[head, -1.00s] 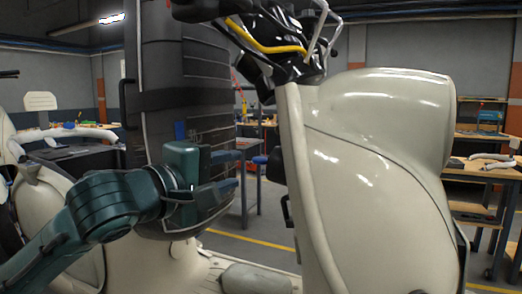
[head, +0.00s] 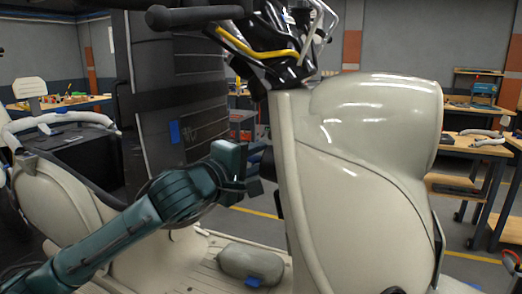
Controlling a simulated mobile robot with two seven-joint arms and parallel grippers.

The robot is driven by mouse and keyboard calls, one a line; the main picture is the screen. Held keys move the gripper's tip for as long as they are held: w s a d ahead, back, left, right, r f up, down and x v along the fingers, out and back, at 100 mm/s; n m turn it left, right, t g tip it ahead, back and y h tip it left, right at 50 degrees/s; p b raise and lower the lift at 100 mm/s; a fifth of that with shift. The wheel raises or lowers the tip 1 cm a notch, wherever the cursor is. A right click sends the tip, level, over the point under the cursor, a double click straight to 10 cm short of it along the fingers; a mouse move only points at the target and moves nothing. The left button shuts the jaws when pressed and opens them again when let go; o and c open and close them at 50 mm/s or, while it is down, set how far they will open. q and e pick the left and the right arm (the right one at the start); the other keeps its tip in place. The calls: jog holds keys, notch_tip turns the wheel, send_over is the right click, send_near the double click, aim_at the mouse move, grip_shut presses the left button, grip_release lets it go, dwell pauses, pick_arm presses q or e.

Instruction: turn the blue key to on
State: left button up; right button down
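A cream scooter-like vehicle stands in front of me, its front body (head: 370,150) filling the right half of the head view. My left gripper (head: 258,170) is at the inner edge of that body, close to it. Its two dark blue fingers look spread apart, one above the other, with nothing visible held between them. Whether the fingertips touch the body cannot be told. I cannot make out the blue key; it may be hidden behind the gripper or the body. My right gripper is not in view.
Black handlebars (head: 200,17) with a yellow cable (head: 255,50) are above the gripper. A tall dark panel (head: 175,100) with a small blue patch stands behind my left arm. A grey hump (head: 250,262) is on the footboard below. Workbenches (head: 470,150) stand at the right.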

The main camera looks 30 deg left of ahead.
pick_arm(q)
jog(key=shift+w+d, duration=0.15)
jog(key=shift+w, duration=0.95)
jog(key=shift+c, duration=0.4)
